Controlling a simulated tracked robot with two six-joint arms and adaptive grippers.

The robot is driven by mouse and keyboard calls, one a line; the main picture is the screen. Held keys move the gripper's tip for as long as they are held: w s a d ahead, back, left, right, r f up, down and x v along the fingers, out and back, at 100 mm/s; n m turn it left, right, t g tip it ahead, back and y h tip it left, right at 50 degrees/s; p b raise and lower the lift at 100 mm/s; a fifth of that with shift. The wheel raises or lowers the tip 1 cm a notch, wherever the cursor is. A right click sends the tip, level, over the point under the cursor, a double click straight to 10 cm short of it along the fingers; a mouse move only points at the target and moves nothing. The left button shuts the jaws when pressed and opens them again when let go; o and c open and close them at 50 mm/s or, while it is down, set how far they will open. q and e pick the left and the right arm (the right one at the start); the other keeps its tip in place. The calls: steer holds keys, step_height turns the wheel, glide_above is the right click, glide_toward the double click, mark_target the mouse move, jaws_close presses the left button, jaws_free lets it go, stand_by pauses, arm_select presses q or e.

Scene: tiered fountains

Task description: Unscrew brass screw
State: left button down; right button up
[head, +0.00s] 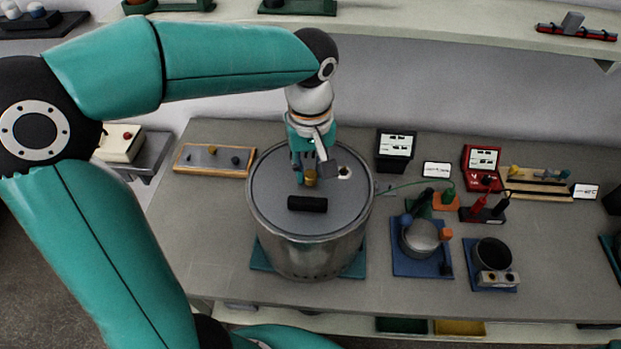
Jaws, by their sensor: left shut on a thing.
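The brass screw (310,178) shows as a small gold knob on the grey lid (270,187) of a large metal drum (300,258). My left gripper (309,170) comes down from above and is shut on the brass screw, which still stands at the lid's surface. The fingers hide part of the screw. A black cylindrical handle (307,204) lies on the lid just in front of the screw. A small light fitting with a dark centre (344,172) is on the lid to the right of the gripper. My right gripper is not in view.
A wooden-framed tray (213,160) with small knobs lies left of the drum. To the right are a black meter (395,147), a red meter (482,165), and pots on blue bases (408,262). A shelf (430,30) runs above the back. The front right of the table is clear.

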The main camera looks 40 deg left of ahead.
mark_target(309, 173)
arm_select(q)
steer(key=shift+s, duration=0.1)
steer(key=n, duration=0.5)
steer(key=shift+b, duration=0.3)
steer(key=c, duration=1.2)
jaws_free()
steer(key=shift+c, duration=0.2)
steer(key=shift+r, duration=0.15)
steer(key=shift+r+p, duration=1.3)
steer(key=shift+r, duration=0.15)
